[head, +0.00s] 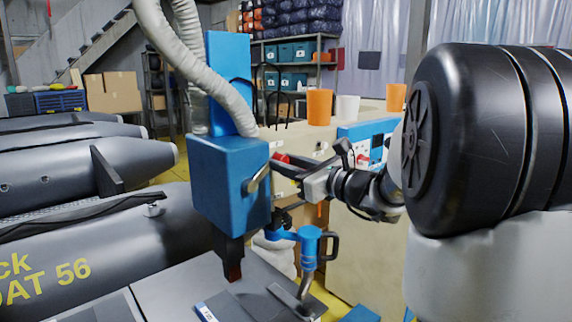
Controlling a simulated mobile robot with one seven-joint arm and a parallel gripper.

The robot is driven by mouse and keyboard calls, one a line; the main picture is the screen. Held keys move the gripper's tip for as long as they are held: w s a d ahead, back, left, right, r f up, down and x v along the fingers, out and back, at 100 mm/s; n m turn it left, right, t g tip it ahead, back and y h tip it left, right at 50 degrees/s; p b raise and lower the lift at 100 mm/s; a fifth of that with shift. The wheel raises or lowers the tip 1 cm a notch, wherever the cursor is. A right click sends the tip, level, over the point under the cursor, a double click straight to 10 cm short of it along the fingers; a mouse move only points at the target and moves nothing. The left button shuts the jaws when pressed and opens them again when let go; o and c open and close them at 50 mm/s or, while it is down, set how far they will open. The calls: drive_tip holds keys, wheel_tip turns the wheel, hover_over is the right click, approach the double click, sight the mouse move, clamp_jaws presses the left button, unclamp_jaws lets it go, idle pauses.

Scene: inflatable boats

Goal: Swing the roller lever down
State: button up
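The blue machine head (230,180) stands in the middle of the head view, with a tall blue plate above it. A short silver lever (257,179) sticks out of its right side, angled up to the right. A red part (281,158) shows just beyond the lever, close to my gripper; I cannot tell whether it belongs to the lever. My gripper (291,172) comes in from the right and is close to the lever. Its fingers are small and partly hidden, so contact and opening are unclear. A dark foot (232,262) under the head reaches down towards the grey worktop.
A grey worktop (190,285) lies below, with a blue clamp-like tool (308,248) on the right. Grey inflatable boats (85,235) fill the left. Orange and white cups (319,107) stand on a beige counter behind. A ribbed hose (205,70) hangs above the machine.

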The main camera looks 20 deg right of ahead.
clamp_jaws()
drive_tip(key=shift+d+f, duration=0.1)
wheel_tip(320, 180, down, 10)
drive_tip(key=m+p, duration=0.6)
drive_tip(key=m, duration=0.8)
drive_tip(key=shift+a+p, duration=0.25)
drive_tip(key=shift+p, duration=0.15)
drive_tip(key=shift+s+f, duration=0.1)
drive_tip(key=o, duration=0.5)
unclamp_jaws()
drive_tip(key=shift+o, duration=0.2)
